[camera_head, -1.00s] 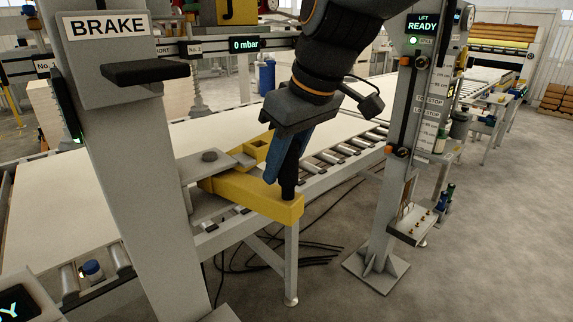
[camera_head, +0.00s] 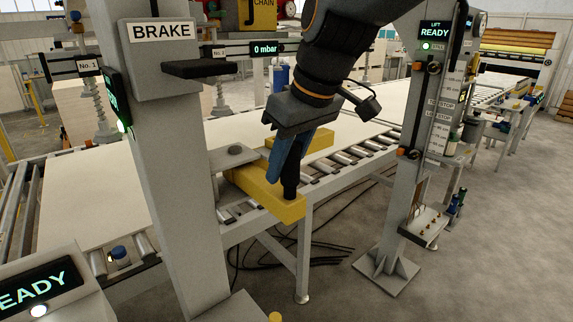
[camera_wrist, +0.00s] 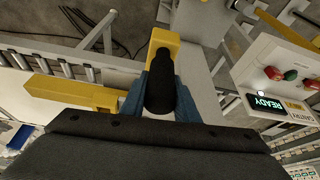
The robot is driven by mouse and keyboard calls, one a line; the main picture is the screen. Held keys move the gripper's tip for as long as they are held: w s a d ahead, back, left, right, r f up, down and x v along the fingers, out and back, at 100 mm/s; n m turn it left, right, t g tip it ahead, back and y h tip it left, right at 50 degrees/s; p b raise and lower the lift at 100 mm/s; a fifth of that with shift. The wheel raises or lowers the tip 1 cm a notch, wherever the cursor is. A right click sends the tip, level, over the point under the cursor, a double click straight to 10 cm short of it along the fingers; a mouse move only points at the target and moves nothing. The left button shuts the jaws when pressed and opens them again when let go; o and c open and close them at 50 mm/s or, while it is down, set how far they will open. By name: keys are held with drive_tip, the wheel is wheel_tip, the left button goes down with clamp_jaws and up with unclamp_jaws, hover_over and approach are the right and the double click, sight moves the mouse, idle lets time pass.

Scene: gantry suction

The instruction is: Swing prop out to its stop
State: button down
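The prop is a yellow bar (camera_head: 262,190) that runs from a grey bracket (camera_head: 232,158) on the gantry post to its near end over the conveyor's edge. A black upright handle (camera_head: 291,188) stands on that end. My gripper (camera_head: 286,172) reaches down from above with its blue fingers around the handle. In the wrist view the handle (camera_wrist: 160,92) lies between both fingers, which look closed against it. The prop's yellow end (camera_wrist: 163,42) shows beyond it. The prop's stop cannot be made out for certain.
A second yellow piece (camera_head: 310,140) lies behind my gripper by the rollers (camera_head: 345,155). The gantry post marked BRAKE (camera_head: 172,200) stands close on the left. The lift post (camera_head: 405,170) stands on the right. Open floor (camera_head: 490,230) lies at the right.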

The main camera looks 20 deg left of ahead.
sight(297, 146)
drive_tip(key=c, duration=1.4)
unclamp_jaws()
drive_tip(key=shift+w+a+r, duration=0.1)
drive_tip(key=shift+b+v, duration=1)
drive_tip(key=shift+v, duration=2.9)
